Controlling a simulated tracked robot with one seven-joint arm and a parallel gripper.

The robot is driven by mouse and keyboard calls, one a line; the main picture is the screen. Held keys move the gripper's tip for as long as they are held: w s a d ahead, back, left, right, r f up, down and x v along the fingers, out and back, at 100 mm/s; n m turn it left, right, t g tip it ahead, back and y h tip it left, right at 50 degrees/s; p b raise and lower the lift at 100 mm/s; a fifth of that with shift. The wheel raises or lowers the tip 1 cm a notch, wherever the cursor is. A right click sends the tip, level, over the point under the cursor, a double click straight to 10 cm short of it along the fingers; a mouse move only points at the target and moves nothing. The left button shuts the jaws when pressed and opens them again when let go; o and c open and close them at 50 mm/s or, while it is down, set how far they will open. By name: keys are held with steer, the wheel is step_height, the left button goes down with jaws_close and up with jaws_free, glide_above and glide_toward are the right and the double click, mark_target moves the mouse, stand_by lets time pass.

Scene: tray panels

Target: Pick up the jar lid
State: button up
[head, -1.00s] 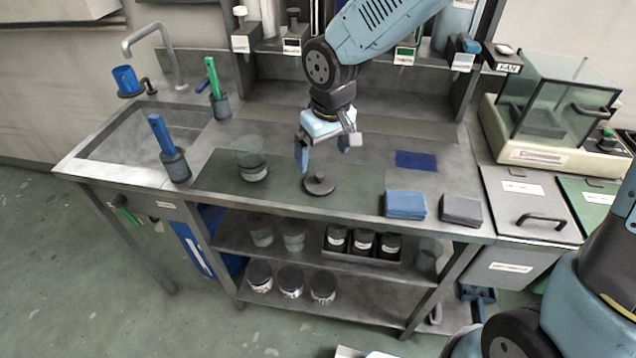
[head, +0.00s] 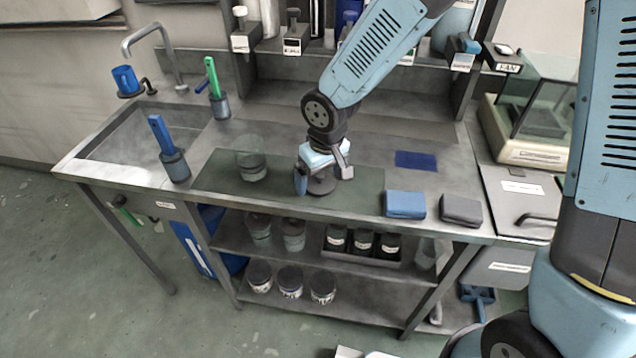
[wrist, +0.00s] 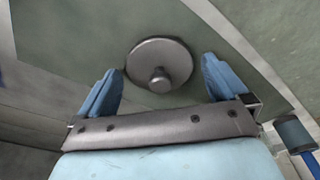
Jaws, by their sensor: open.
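The jar lid is a dark round disc with a small knob (head: 320,185). It lies on the dark green mat (head: 222,180) on the bench, and in the wrist view the lid (wrist: 160,58) shows whole. My gripper (head: 320,183) is open, low over the lid, and partly hides it in the head view. In the wrist view the blue fingers (wrist: 160,82) are spread to either side, with the lid's knob near the middle of the gap. I cannot tell the height left between fingertips and lid. A glass jar (head: 252,160) stands left of the lid on the mat.
A blue brush in a holder (head: 174,165) stands at left, next to the sink (head: 130,145). A blue sponge (head: 405,205) and a grey sponge (head: 461,210) lie at the front right. A flat blue cloth (head: 416,160) lies behind them.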

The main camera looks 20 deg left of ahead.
steer(key=shift+c, duration=0.3)
steer(key=c, duration=0.9)
steer(key=shift+r, duration=0.1)
